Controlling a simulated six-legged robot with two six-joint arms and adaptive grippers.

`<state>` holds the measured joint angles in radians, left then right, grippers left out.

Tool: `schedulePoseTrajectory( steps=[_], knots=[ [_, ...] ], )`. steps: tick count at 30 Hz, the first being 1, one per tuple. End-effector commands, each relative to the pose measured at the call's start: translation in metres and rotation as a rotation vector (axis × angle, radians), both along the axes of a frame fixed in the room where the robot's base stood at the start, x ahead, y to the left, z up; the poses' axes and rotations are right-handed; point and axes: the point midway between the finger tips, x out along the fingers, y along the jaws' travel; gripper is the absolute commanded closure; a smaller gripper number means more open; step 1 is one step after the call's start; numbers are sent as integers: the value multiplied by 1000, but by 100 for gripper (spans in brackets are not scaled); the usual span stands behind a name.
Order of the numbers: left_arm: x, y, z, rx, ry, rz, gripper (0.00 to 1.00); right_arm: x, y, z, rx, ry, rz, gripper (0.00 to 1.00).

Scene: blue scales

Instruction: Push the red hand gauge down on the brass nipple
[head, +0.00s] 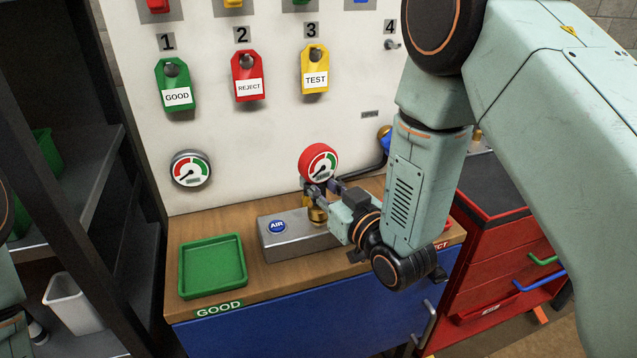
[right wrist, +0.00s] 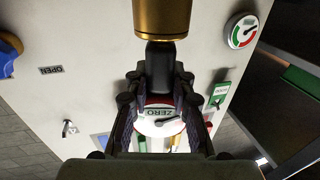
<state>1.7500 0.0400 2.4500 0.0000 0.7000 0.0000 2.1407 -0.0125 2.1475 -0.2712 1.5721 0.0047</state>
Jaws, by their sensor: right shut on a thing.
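The red hand gauge (head: 318,162) stands upright with its red rim and white, green and red dial facing the head camera. My right gripper (head: 318,190) is shut on its dark stem just below the dial. The brass nipple (head: 317,214) is on the grey AIR block (head: 285,240), directly below the gauge, partly hidden by my gripper. In the right wrist view the dial marked ZERO (right wrist: 160,122) shows between the fingers, and the brass (right wrist: 165,18) lines up with the dark stem. I cannot tell how far the stem sits on it. My left gripper is out of view.
A green tray (head: 212,266) sits on the wooden bench top left of the block. A wall gauge (head: 190,169) and GOOD (head: 175,85), REJECT (head: 247,75) and TEST (head: 314,70) tags are on the white panel. A red drawer cabinet (head: 500,260) stands at right.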

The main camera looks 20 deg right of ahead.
Motion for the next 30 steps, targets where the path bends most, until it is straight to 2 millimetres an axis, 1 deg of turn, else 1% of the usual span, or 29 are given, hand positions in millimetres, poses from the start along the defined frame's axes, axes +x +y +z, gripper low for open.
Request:
schedulePoseTrajectory(
  steps=[13,14,15,23,30],
  knots=[
    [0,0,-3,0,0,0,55,0,0,-4,0,-3,0,100],
    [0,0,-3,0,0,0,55,0,0,-3,0,-3,0,76],
    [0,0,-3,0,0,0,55,0,0,-3,0,-3,0,73],
    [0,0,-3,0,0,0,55,0,0,-4,1,-2,0,51],
    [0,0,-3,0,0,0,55,0,0,-5,-1,3,0,50]
  ],
)
